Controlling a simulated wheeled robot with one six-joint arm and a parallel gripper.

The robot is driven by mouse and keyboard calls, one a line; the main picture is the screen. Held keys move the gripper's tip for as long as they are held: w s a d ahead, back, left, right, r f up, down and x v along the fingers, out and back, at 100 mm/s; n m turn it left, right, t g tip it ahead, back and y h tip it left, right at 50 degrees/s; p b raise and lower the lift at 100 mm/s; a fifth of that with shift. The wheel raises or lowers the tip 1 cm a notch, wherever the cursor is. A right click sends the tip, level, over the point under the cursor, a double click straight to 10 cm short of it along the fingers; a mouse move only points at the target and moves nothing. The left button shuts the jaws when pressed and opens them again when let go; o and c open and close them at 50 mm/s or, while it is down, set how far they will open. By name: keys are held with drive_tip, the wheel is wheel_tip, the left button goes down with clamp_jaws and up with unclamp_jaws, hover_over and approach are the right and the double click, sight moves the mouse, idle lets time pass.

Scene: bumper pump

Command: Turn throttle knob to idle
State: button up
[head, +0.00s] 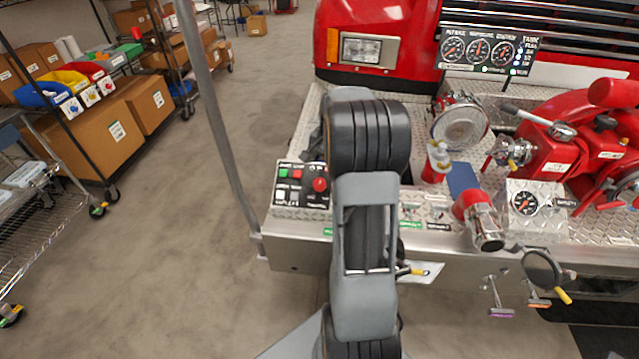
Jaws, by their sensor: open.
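A small control panel (287,208) sits on the left part of the bumper deck. It carries a round red knob (320,184) at its right, which looks like the throttle knob. Its markings are too small to read, so I cannot tell its setting. Green, red and white buttons are to the left of the knob. My arm stands just right of the panel, its upper part above the deck. My gripper is not visible; the arm's own links hide that area.
Right of my arm are a red-and-chrome fitting (477,219), a pressure gauge (524,203) and a red pump (560,150). A three-dial gauge panel (480,50) stands behind. A grey pole (212,110) rises at the bumper's left corner. The floor to the left is clear up to shelving.

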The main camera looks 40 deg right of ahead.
sight(320, 182)
drive_tip(key=f, duration=0.3)
drive_tip(key=w+f, duration=0.1)
drive_tip(key=f, duration=0.5)
drive_tip(key=shift+w+a+f+p, duration=0.15)
drive_tip(key=shift+a+f+p, duration=0.15)
drive_tip(key=shift+a+f, duration=0.05)
drive_tip(key=shift+c, duration=0.4)
drive_tip(key=c, duration=0.8)
drive_tip(key=shift+a, duration=0.1)
drive_tip(key=shift+c, duration=0.2)
